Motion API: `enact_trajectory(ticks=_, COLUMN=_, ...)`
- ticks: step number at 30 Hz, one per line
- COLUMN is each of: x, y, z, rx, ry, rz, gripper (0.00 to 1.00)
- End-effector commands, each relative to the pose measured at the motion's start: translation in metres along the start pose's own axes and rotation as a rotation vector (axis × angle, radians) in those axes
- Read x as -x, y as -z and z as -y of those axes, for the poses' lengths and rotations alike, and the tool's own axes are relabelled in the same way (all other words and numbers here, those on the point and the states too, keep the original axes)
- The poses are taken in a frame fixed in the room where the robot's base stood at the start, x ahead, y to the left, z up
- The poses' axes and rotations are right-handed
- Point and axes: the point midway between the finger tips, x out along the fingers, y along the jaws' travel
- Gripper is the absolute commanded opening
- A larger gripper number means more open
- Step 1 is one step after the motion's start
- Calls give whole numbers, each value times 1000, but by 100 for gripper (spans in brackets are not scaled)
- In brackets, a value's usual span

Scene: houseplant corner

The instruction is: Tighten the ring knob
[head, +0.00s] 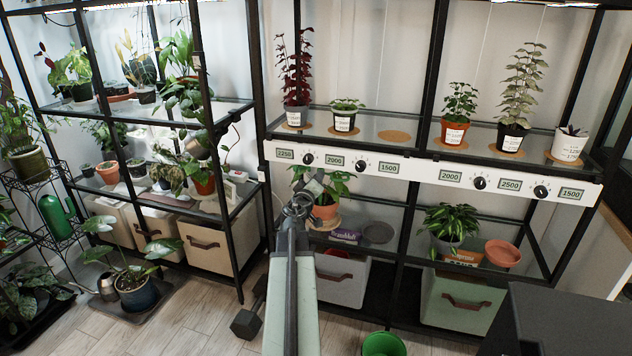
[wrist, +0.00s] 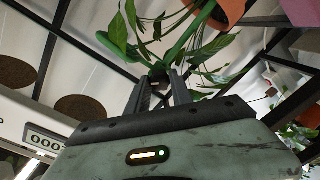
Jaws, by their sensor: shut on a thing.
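My gripper (head: 301,203) is in front of the middle shelf of the right-hand rack, at the leafy plant (head: 334,185) in a terracotta pot (head: 326,211). In the wrist view the fingers (wrist: 160,88) are closed together on a small dark piece, the ring knob (wrist: 157,74), beside the plant's green stems. The fingers hide most of the knob, and its turn cannot be told. The plant (wrist: 185,45) and its pot (wrist: 222,10) appear at the top of the wrist view. In the head view my arm covers part of this spot.
A white panel (head: 417,168) with black dials and number labels runs along the shelf edge just above and right of my gripper. A black rack post (head: 259,110) stands close on the left. A fabric bin (head: 342,281) and a green bucket (head: 383,345) are lower down.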

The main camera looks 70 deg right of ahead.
Motion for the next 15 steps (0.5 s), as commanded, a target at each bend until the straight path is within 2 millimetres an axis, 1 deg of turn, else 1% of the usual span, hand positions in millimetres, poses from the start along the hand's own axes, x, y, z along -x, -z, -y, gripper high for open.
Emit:
enact_trajectory(ticks=6, x=0, y=-1, z=-1, rx=-121, ry=-2, rz=-6, gripper=0)
enact_trajectory(ticks=15, x=0, y=-2, z=-1, rx=-201, ry=-4, rz=-10, gripper=0)
